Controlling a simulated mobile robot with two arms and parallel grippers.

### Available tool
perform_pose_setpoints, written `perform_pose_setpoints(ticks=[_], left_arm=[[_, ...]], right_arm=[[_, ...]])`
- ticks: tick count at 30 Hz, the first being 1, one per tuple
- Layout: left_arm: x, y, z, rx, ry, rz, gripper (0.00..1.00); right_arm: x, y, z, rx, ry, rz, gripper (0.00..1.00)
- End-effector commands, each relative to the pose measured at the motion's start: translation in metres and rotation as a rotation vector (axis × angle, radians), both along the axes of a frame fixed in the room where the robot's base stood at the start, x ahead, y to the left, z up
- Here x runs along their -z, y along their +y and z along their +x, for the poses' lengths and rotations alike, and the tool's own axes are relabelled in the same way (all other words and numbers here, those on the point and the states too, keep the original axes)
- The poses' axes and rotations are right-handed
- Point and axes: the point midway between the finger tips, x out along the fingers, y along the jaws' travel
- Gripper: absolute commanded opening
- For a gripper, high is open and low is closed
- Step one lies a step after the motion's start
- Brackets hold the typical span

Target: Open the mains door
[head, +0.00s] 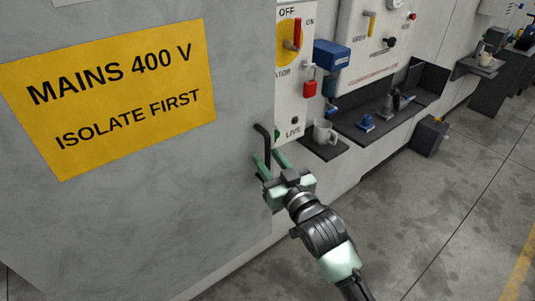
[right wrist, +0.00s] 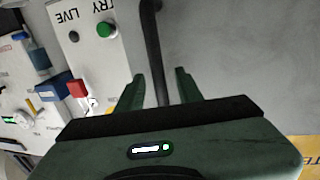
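The mains door (head: 120,190) is the large grey panel at the left of the head view, with a yellow sign (head: 115,85) reading "MAINS 400 V ISOLATE FIRST". It looks shut. Its black bar handle (head: 266,143) is near its right edge. My right gripper (head: 270,160) is at the handle, its green fingers apart. In the right wrist view the handle (right wrist: 152,45) runs between the two open fingers (right wrist: 158,88), with a gap visible on each side. My left gripper is in neither view.
Right of the door is a white isolator panel with a red lever (head: 297,33) standing upright on a yellow disc. A red padlock (head: 310,88) hangs beside it. The floor (head: 440,210) at right is clear.

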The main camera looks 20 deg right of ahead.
Motion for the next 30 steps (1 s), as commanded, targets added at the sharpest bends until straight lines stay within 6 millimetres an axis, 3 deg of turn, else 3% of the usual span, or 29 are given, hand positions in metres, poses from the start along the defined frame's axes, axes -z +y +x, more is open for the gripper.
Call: perform_pose_setpoints(ticks=[11, 15, 30], left_arm=[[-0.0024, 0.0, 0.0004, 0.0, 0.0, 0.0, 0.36], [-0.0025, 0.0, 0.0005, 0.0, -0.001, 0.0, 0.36], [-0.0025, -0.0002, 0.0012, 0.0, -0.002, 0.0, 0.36]], right_arm=[[0.0005, 0.0014, 0.0079, 0.0, 0.0, 0.0, 0.36], [0.0005, 0.0014, 0.0078, 0.0, 0.0, 0.0, 0.0], [0.0004, 0.0013, 0.0077, 0.0, 0.0, 0.0, 0.0]])
